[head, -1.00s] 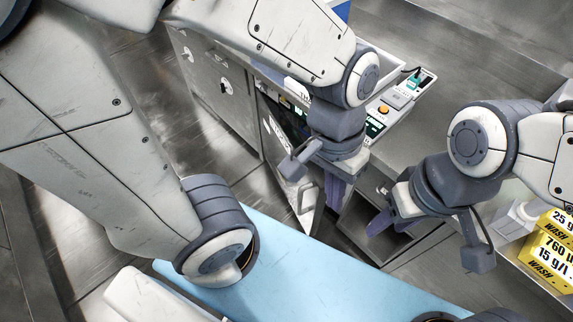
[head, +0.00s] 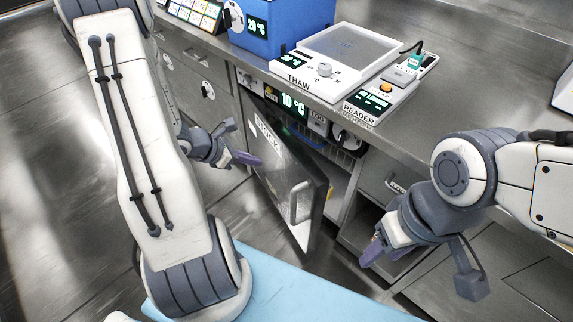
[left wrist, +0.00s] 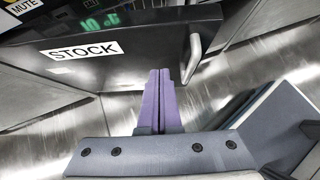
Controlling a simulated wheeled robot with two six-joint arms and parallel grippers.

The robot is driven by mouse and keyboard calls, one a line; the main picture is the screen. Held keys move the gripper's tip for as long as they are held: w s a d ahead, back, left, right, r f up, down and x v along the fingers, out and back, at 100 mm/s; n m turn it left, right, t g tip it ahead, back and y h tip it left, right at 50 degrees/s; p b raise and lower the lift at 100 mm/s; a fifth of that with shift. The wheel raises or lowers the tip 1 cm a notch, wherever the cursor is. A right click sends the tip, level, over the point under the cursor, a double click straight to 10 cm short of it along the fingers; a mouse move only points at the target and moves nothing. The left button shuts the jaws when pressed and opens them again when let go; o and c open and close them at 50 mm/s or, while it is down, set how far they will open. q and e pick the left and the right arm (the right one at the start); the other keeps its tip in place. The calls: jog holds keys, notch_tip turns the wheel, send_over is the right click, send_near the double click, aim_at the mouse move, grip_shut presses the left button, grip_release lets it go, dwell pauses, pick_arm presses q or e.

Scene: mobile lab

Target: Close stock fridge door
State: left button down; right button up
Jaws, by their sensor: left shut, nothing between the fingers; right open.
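The stock fridge door (head: 282,178) stands ajar in the head view, swung out from the bench front, with a STOCK label and a bar handle (head: 294,204). Part of the fridge interior (head: 340,188) shows to the right of its free edge. My left gripper (head: 258,160) is shut and empty, at the left on the door's outer side. In the left wrist view its fingers (left wrist: 162,75) point at the door (left wrist: 120,70), near the handle (left wrist: 191,55); contact cannot be told. My right gripper (head: 370,252) is open and empty, right of the door, before a lower compartment.
The bench top above carries a blue box (head: 290,28), a THAW plate device (head: 335,60) and a READER device (head: 385,98). A light blue surface (head: 300,292) lies in front, below the door. Grey cabinets (head: 200,90) stand left of the fridge.

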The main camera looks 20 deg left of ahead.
aim_at(295, 163)
pick_arm(q)
jog(key=shift+w+d+f+b, duration=0.3)
jog(key=shift+w+d+f, duration=0.75)
jog(key=shift+w, duration=0.35)
jog(key=shift+w+d+f+b, duration=0.25)
jog(key=shift+w+d+f, duration=0.85)
jog(key=shift+w, duration=0.3)
jog(key=shift+w+d+f+b, duration=0.3)
jog(key=shift+w+d+f, duration=0.75)
jog(key=shift+w, duration=0.35)
pick_arm(e)
jog(key=shift+f, duration=1)
